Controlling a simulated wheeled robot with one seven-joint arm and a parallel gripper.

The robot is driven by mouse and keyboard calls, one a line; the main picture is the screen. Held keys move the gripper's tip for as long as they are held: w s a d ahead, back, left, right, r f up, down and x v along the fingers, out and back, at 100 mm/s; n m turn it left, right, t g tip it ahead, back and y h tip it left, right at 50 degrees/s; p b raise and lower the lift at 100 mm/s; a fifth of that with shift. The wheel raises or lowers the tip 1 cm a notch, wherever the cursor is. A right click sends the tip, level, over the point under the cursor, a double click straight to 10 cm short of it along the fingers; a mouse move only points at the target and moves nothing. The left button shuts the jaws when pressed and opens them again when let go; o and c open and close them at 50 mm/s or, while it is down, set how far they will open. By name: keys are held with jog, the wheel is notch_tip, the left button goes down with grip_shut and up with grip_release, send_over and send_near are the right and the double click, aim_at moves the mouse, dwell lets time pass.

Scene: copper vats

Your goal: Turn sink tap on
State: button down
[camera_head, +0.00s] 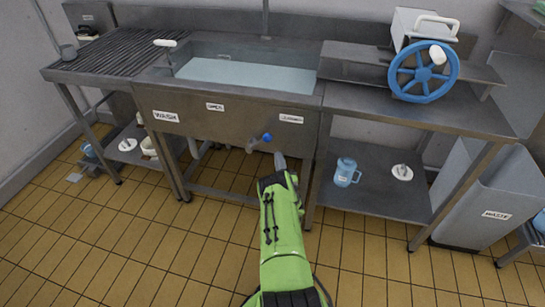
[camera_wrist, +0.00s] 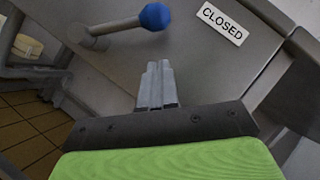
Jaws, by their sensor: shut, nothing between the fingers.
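The sink tap is a grey lever (camera_head: 253,144) with a blue ball knob (camera_head: 267,137) on the sink's steel front. Its knob end points right, towards the side of the "CLOSED" label (camera_head: 291,119). An "OPEN" label (camera_head: 215,106) is to the left. In the wrist view the lever (camera_wrist: 115,26) and blue knob (camera_wrist: 156,16) lie beyond the fingertips, near the "CLOSED" label (camera_wrist: 221,22). My gripper (camera_head: 279,156) is shut and empty, just below and right of the knob; its fingers (camera_wrist: 155,72) appear apart from the knob.
The sink basin (camera_head: 245,76) holds water. A shelf under the right counter holds a blue jug (camera_head: 346,172) and a white round item (camera_head: 402,172). A blue handwheel (camera_head: 423,72) is on the right counter. A waste bin (camera_head: 486,190) is at right. Tiled floor lies clear in front.

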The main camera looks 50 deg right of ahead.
aim_at(268, 140)
jog(key=w+r, duration=0.3)
jog(key=shift+a, duration=0.15)
dwell(0.3)
jog(key=r+n+y+p, duration=0.1)
jog(key=n+y+p, duration=0.1)
jog(key=n, duration=0.1)
jog(key=w+r+n+y+p, duration=0.1)
jog(key=n+p, duration=0.1)
jog(key=shift+w+a+r, duration=0.1)
jog(key=shift+a+r, duration=0.15)
jog(key=shift+r, duration=0.1)
jog(key=w+a+r+n+g+y, duration=0.1)
jog(key=w+a+n+g, duration=0.1)
jog(key=w+n, duration=0.3)
jog(key=w+a+r+n+g+y, duration=0.1)
jog(key=w+a+n+g+y, duration=0.1)
jog(key=w+n+g, duration=0.3)
jog(key=shift+w+a+r+n+b, duration=0.4)
jog(key=shift+w+a+n, duration=0.25)
jog(key=shift+w, duration=0.55)
jog(key=shift+a, duration=0.1)
